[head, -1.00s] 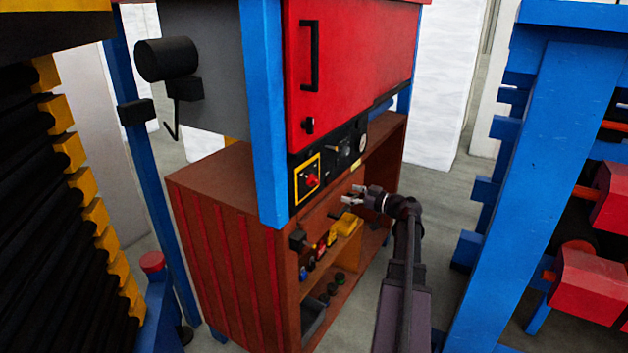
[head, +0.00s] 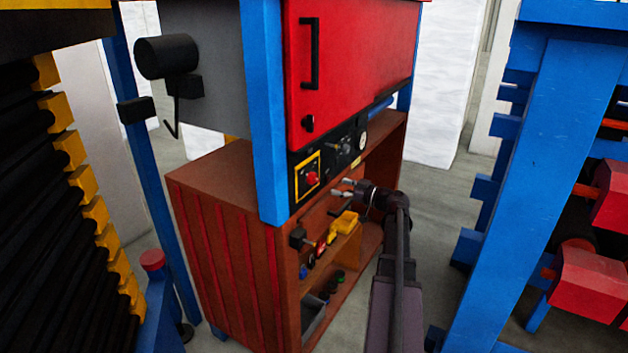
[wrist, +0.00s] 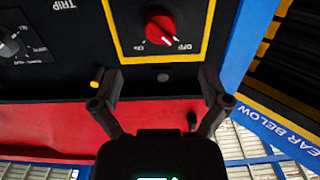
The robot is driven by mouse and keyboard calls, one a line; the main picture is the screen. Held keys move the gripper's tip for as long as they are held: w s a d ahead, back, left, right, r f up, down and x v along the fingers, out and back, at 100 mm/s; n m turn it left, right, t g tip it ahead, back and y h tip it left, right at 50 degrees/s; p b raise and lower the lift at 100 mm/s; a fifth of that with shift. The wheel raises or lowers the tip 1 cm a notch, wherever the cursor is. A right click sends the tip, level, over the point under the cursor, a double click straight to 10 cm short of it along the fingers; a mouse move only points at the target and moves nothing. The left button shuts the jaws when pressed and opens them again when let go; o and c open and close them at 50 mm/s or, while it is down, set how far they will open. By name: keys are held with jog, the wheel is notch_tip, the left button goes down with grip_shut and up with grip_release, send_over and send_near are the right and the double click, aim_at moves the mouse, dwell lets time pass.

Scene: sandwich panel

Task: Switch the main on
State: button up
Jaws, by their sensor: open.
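The main switch is a red rotary knob (head: 312,179) in a yellow frame on the black panel strip under the red cabinet door. In the wrist view the red knob (wrist: 160,27) is at the top centre, beyond my fingertips. Its white mark appears turned towards the OFF label, which sits beside an ON label. My gripper (head: 341,188) is to the right of the knob, in front of the panel. In the wrist view my gripper (wrist: 158,86) has its fingers wide apart with nothing between them, clear of the knob.
A grey selector (wrist: 9,46) by a TRIP label is on the same panel. A blue post (head: 262,120) stands just left of the knob. A brown shelf cabinet (head: 225,240) with a yellow item (head: 343,222) is below. Blue racking (head: 540,150) stands at the right.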

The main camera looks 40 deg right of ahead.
aim_at(318, 180)
jog(key=x, duration=0.9)
jog(key=shift+w+a, duration=0.2)
jog(key=shift+w, duration=0.1)
jog(key=c, duration=1.2)
